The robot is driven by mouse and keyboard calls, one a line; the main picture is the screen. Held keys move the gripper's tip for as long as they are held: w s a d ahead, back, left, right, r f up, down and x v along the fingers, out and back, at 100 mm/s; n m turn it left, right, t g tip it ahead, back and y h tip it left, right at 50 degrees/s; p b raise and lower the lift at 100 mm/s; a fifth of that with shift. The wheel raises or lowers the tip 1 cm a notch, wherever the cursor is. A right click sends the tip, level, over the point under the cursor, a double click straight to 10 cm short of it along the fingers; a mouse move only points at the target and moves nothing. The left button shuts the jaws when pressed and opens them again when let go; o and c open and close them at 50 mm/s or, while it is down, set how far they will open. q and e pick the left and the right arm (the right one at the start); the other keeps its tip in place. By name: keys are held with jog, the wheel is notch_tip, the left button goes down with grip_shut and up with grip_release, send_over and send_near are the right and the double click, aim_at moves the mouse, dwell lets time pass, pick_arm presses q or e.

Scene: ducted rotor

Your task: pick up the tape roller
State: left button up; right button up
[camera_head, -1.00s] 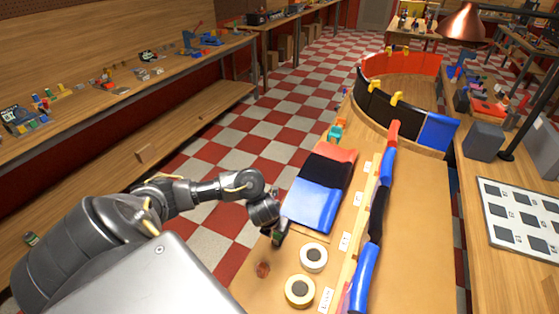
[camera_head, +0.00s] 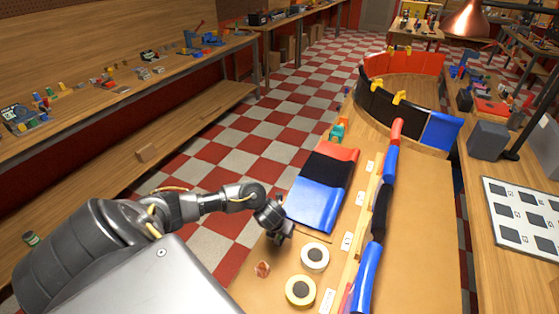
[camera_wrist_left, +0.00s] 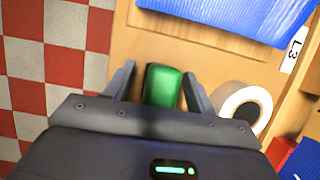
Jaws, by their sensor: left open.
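A green rounded object (camera_wrist_left: 163,88), which looks like the tape roller's body, lies on the wooden bench between the fingers of my left gripper (camera_wrist_left: 158,73). The gripper is open, with a finger on each side of the object; I cannot tell whether either touches it. In the head view my left gripper (camera_head: 280,236) is low over the bench's near left edge and hides the green object. My right gripper is not in view.
A white tape roll (camera_head: 315,246) and a yellow-edged roll (camera_head: 300,303) lie close to the right of the gripper. A red, black and blue sheet (camera_head: 311,203) lies beyond it. A small reddish-brown round thing (camera_head: 262,269) is at the near edge. The checkered floor (camera_head: 216,152) is clear.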

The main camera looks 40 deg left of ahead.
pick_arm(q)
jog(key=c, duration=1.2)
jog(key=shift+o, duration=0.2)
jog(key=shift+r, duration=0.45)
notch_tip(320, 180, up, 2)
jog(key=shift+w+r+p, duration=0.1)
jog(key=shift+r+p, duration=0.15)
jog(key=shift+p, duration=0.35)
jog(key=s+a+r+b, duration=0.4)
jog(key=s+a+r, duration=0.4)
jog(key=a, duration=0.3)
jog(key=shift+a+r, duration=0.25)
jog(key=shift+r, duration=0.6)
jog(key=shift+s, duration=0.1)
